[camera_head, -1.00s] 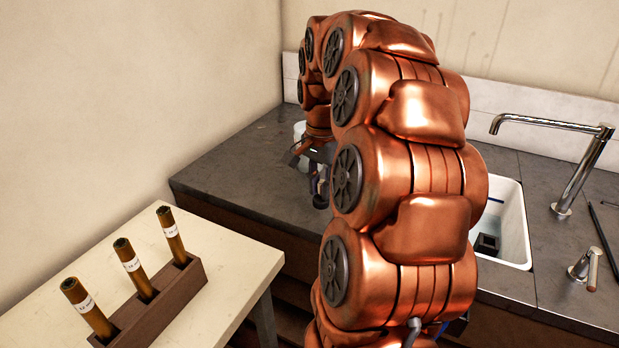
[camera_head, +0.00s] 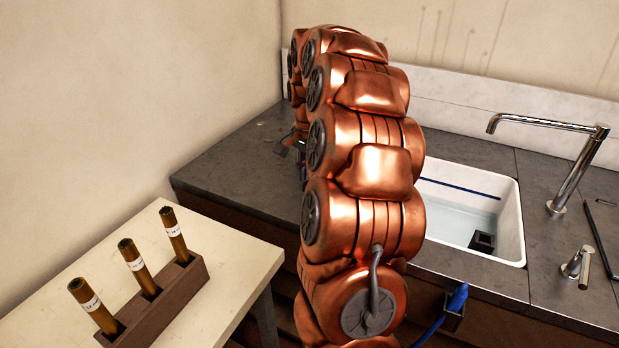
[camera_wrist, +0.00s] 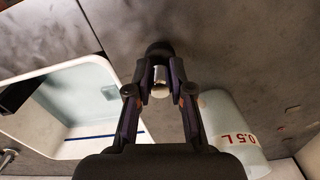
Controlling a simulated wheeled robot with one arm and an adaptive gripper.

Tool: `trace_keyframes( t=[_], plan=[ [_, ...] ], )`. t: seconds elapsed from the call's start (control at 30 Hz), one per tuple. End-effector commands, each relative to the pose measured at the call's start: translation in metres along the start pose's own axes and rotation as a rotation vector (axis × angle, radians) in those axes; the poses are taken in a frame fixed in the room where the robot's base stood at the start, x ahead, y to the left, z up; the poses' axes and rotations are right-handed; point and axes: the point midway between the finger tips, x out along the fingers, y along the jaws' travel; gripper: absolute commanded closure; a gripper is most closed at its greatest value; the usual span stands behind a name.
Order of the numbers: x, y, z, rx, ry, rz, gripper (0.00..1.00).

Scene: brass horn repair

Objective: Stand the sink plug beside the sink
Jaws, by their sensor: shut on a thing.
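My gripper (camera_wrist: 160,90) is shut on the sink plug (camera_wrist: 160,76), a small piece with a pale metallic part between the fingertips and a dark rounded end beyond them. In the wrist view the plug is over the grey counter, to the right of the sink (camera_wrist: 75,137). I cannot tell whether its dark end touches the counter. In the head view my arm hides the plug and most of the gripper. The white sink (camera_head: 514,215) holds water and shows right of my arm.
A white container marked 0.5 L (camera_wrist: 228,125) stands close to the right finger. A dark square object (camera_head: 482,241) lies in the sink. A chrome faucet (camera_head: 575,170) and small tap (camera_head: 578,264) are at right. A rack of tubes (camera_head: 155,305) stands on the pale table.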

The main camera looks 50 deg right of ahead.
Motion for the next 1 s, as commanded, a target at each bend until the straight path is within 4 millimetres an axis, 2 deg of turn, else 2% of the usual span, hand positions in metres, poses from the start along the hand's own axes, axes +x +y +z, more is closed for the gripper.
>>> trace_keyframes(
  t=[0.17,0.57,0.6,0.8,1.0],
  plan=[
    [0.017,0.001,0.001,-0.002,-0.002,0.004,1.0],
    [0.022,0.001,0.001,0.0,-0.002,0.002,1.0],
    [0.021,0.001,0.001,0.0,-0.001,0.002,0.76],
    [0.021,0.001,0.001,0.0,-0.002,0.002,0.55],
    [0.021,0.001,0.001,0.0,-0.002,0.002,0.54]
  ],
)
